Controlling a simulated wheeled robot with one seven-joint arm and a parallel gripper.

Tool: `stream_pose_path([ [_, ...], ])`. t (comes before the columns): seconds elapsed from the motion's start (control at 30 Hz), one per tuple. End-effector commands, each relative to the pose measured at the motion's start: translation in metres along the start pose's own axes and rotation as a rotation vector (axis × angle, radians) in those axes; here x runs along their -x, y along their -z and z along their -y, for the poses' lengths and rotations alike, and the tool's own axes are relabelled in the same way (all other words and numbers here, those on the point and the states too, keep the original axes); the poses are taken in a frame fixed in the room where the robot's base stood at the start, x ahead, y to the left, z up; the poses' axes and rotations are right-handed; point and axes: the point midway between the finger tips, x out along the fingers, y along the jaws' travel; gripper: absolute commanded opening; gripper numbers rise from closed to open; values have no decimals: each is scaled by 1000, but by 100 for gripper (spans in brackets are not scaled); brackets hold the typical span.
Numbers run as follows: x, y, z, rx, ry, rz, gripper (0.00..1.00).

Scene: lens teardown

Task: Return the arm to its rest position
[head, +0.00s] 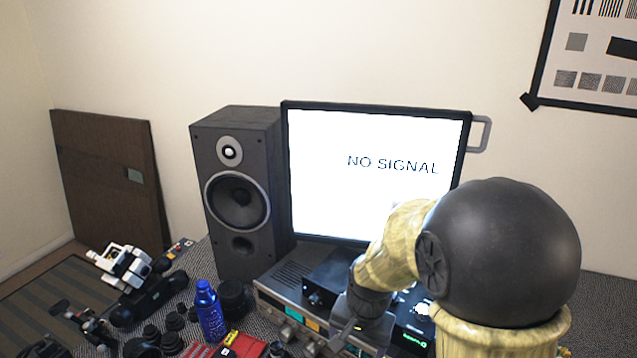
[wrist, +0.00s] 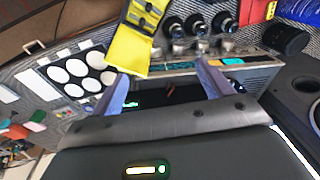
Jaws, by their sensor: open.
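My arm, with a large black ball joint and yellowish links, reaches across the right of the head view and bends down in front of the monitor. My gripper (head: 345,335) hangs low over the front of the stacked equipment, and its fingertips are hard to make out there. In the wrist view my gripper (wrist: 163,88) has its two purple-grey fingers spread wide apart. Nothing is held between them. Beyond the fingers lies an equipment front with a blue and an orange label.
A speaker (head: 238,190) and a "NO SIGNAL" monitor (head: 370,190) stand behind the arm. A blue bottle (head: 210,312), a red box (head: 243,345) and a microscope-like device (head: 128,268) crowd the left. A yellow object (wrist: 130,50) and a white-circled panel (wrist: 78,72) lie near the fingers.

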Motion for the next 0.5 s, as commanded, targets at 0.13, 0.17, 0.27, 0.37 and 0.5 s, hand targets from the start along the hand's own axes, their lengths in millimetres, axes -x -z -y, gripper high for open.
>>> stream_pose_path([
  [0.13,14,-11,-46,162,5,-48,79],
  [0.17,17,-13,-54,197,4,-60,79],
  [0.27,23,-24,-78,311,-7,-91,79],
  [0.37,26,-32,-94,393,-18,-113,79],
  [0.5,27,-36,-101,440,-26,-123,79],
])
